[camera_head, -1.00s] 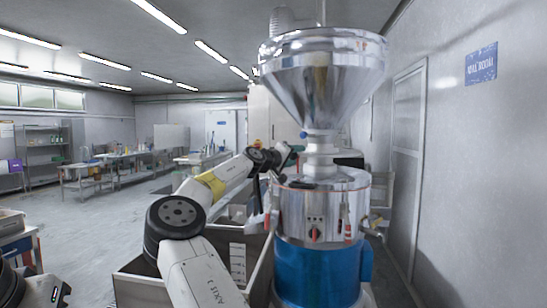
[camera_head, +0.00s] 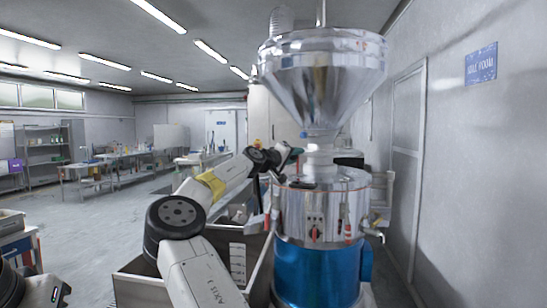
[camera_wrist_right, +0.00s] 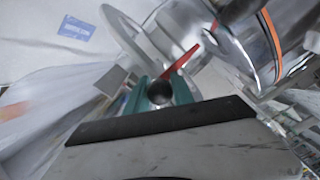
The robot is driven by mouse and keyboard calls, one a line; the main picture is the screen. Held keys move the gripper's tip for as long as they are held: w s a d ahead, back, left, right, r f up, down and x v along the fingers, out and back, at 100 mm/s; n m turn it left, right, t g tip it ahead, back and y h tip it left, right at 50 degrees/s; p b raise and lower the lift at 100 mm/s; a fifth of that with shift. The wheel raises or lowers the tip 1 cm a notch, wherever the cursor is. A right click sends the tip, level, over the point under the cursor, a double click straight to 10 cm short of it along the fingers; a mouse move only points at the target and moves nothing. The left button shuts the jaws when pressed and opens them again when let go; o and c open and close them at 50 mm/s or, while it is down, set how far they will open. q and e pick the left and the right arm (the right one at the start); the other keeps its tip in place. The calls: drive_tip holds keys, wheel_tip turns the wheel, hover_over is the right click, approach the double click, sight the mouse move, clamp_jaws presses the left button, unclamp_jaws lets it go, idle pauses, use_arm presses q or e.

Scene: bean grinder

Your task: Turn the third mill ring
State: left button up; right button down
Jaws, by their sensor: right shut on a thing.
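The mill has a steel hopper (camera_head: 322,75), a steel body with rings (camera_head: 330,205) and a blue base (camera_head: 318,272). A red lever (camera_head: 348,229) and a red knob (camera_head: 314,235) show on its front. My right gripper (camera_wrist_right: 160,92) is at the upper left of the steel body. In the right wrist view its teal fingers are shut around a dark round knob (camera_wrist_right: 159,91). A red lever (camera_wrist_right: 181,62) is just beyond it. I cannot tell which ring the knob belongs to. My left gripper is not in view; part of my left arm shows at the lower left.
A grey open bin (camera_head: 140,290) stands left of the mill, below my right arm. A tap (camera_head: 375,235) sticks out on the mill's right side, near the wall and door (camera_head: 404,165). Work tables (camera_head: 92,172) stand far left, with open floor before them.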

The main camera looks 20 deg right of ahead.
sight(346, 155)
idle(0.9)
drive_tip(key=shift+s+d+n+t+y, duration=0.4)
drive_tip(key=shift+s+t, duration=0.3)
drive_tip(key=shift+s, duration=0.05)
drive_tip(key=s+d+n+t+y, duration=0.2)
drive_tip(key=s+d+t+y, duration=0.1)
drive_tip(key=s+d+n+t+y, duration=0.2)
drive_tip(key=s+d+n+y, duration=0.1)
drive_tip(key=d, duration=0.1)
drive_tip(key=shift+s+t, duration=0.25)
drive_tip(key=shift+t, duration=0.15)
drive_tip(key=shift+s+d+n+t+y, duration=0.3)
drive_tip(key=shift+d+n+y, duration=0.25)
drive_tip(key=shift+d+y, duration=0.15)
drive_tip(key=shift+s+d+n+t+y, duration=0.3)
drive_tip(key=shift+d+n+y, duration=0.2)
drive_tip(key=shift+d+y, duration=0.2)
drive_tip(key=shift+s+d+n+t+y, duration=0.2)
drive_tip(key=shift+d+n+t+y, duration=0.1)
drive_tip(key=shift+d+n+y, duration=0.4)
drive_tip(key=shift+s+d, duration=0.15)
drive_tip(key=shift+d, duration=1)
drive_tip(key=shift+s+d, duration=0.1)
drive_tip(key=shift+d, duration=1.05)
drive_tip(key=c, duration=1.1)
unclamp_jaws()
